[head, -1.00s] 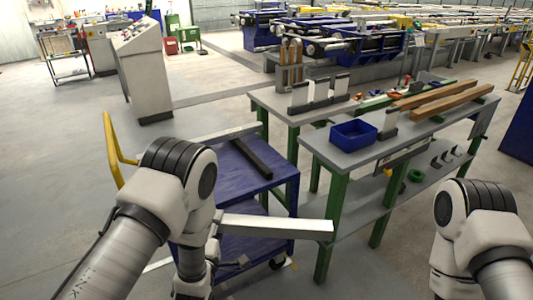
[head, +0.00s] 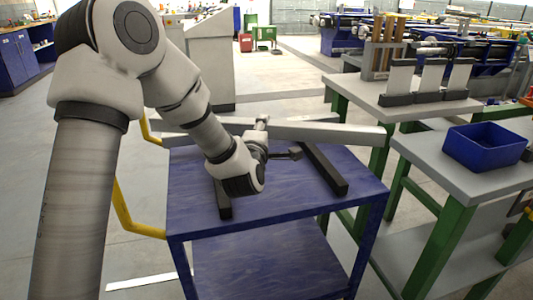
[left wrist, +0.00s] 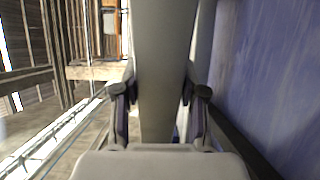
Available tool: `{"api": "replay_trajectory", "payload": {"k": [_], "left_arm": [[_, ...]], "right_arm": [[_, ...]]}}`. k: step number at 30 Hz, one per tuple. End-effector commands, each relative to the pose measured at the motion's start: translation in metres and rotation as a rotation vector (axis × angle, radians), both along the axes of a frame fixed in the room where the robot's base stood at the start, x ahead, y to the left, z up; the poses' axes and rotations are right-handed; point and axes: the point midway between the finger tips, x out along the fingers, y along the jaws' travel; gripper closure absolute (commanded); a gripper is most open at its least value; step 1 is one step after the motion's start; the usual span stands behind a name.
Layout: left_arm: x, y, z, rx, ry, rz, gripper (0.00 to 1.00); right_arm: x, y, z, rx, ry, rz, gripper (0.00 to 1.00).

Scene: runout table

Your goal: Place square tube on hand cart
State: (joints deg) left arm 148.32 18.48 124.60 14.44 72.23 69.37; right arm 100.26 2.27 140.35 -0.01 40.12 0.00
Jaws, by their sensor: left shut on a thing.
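The hand cart (head: 290,190) is blue, with two dark bars across its top and a yellow handle at left. A long grey square tube (head: 335,133) lies crosswise over the far part of the cart top and sticks out past its right side. My left gripper (head: 264,141) is shut on this tube near its middle. The left wrist view shows the tube (left wrist: 160,80) between both fingers, with the blue cart top (left wrist: 265,70) at right. I cannot tell whether the tube touches the bars. Another pale tube (head: 178,126) shows just behind it, partly hidden. My right gripper is out of view.
A grey table with green legs (head: 440,185) stands close at the cart's right and carries a blue bin (head: 485,148). A second table behind it holds upright grey blocks (head: 432,78). A grey console (head: 205,60) stands behind my left arm. The floor left of the cart is clear.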

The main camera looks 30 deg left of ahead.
Motion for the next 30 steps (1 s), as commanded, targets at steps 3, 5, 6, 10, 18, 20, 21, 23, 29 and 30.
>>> {"api": "replay_trajectory", "payload": {"k": [3,5,6,10,18,20,21,23,29,30], "left_arm": [[-0.001,0.002,-0.015,0.001,0.0,0.002,1.0],[-0.001,0.002,-0.028,0.002,0.003,0.002,1.0],[-0.001,0.002,-0.037,0.002,0.002,0.002,1.0],[-0.001,0.002,-0.058,0.003,0.0,0.001,1.0],[-0.001,0.002,-0.095,0.003,-0.001,0.002,1.0],[-0.001,0.002,-0.099,0.003,-0.001,0.001,1.0],[-0.001,0.002,-0.099,0.002,-0.002,0.001,1.0],[-0.001,0.002,-0.098,0.002,-0.002,0.001,1.0],[-0.001,0.002,-0.101,0.002,-0.002,0.001,1.0],[-0.002,0.001,-0.103,0.001,0.001,0.001,0.55]], "right_arm": [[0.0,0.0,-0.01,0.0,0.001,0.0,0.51],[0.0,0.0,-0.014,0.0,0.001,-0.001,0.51],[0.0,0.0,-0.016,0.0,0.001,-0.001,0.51],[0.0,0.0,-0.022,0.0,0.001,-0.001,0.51],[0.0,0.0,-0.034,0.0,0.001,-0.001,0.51],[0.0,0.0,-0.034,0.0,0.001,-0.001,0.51],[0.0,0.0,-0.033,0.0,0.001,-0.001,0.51],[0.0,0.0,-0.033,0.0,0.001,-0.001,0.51],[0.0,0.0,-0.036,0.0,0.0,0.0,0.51],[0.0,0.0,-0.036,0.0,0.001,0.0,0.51]]}}
